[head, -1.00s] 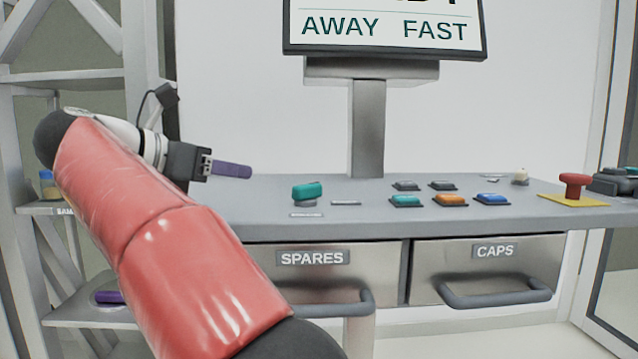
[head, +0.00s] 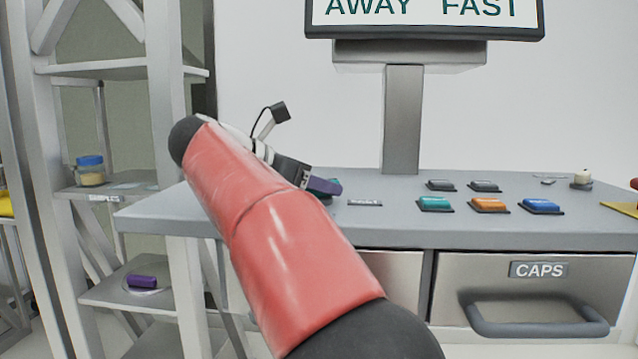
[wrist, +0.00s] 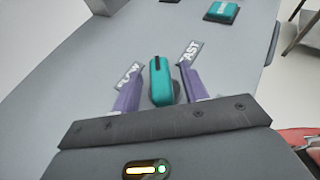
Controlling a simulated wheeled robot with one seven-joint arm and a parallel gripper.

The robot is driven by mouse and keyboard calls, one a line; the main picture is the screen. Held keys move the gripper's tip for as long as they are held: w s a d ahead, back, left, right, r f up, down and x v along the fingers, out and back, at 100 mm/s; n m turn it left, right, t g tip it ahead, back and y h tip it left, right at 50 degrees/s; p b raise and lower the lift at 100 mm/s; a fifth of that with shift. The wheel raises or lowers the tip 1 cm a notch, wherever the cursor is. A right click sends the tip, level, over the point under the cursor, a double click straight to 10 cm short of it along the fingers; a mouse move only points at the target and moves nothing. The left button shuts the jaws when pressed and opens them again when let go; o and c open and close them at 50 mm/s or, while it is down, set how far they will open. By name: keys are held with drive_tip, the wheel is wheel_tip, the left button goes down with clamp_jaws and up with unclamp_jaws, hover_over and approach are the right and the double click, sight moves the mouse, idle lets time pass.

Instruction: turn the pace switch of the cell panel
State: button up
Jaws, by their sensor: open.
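The pace switch is a teal knob (wrist: 160,82) with a dark line on its top, on the grey panel top. In the wrist view it stands between the labels SLOW (wrist: 130,74) and FAST (wrist: 190,53), its line pointing up the picture. My gripper (wrist: 160,88) is open, one purple finger on each side of the knob; small gaps show, and I see no clear contact. In the head view my gripper (head: 320,186) and arm hide most of the knob. The screen (head: 425,12) reads AWAY FAST.
Teal (head: 435,204), orange (head: 489,205) and blue (head: 541,205) buttons sit right of the switch, with two dark ones behind. The screen post (head: 403,120) rises behind. A shelf rack (head: 125,70) stands at the left. The CAPS drawer (head: 540,292) is below.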

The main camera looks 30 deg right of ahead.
drive_tip(key=shift+d, duration=0.1)
clamp_jaws()
drive_tip(key=shift+f+b, duration=0.1)
drive_tip(key=shift+b, duration=0.25)
drive_tip(key=shift+s+f+n+t+b, duration=0.1)
drive_tip(key=shift+s+n+t+b, duration=0.05)
drive_tip(key=shift+n+t+b, duration=0.9)
drive_tip(key=n+t+y+b, duration=0.1)
drive_tip(key=n+t, duration=0.1)
drive_tip(key=t, duration=0.1)
drive_tip(key=shift+n, duration=0.25)
drive_tip(key=n+t+y, duration=0.1)
drive_tip(key=n+t, duration=0.1)
drive_tip(key=n+t+y, duration=0.2)
drive_tip(key=shift+s+r+p, duration=0.1)
drive_tip(key=shift+r+p, duration=0.25)
drive_tip(key=shift+n+t+y+p, duration=0.55)
drive_tip(key=shift+n+y+p, duration=0.05)
drive_tip(key=shift+n+y, duration=0.2)
drive_tip(key=shift+f, duration=0.15)
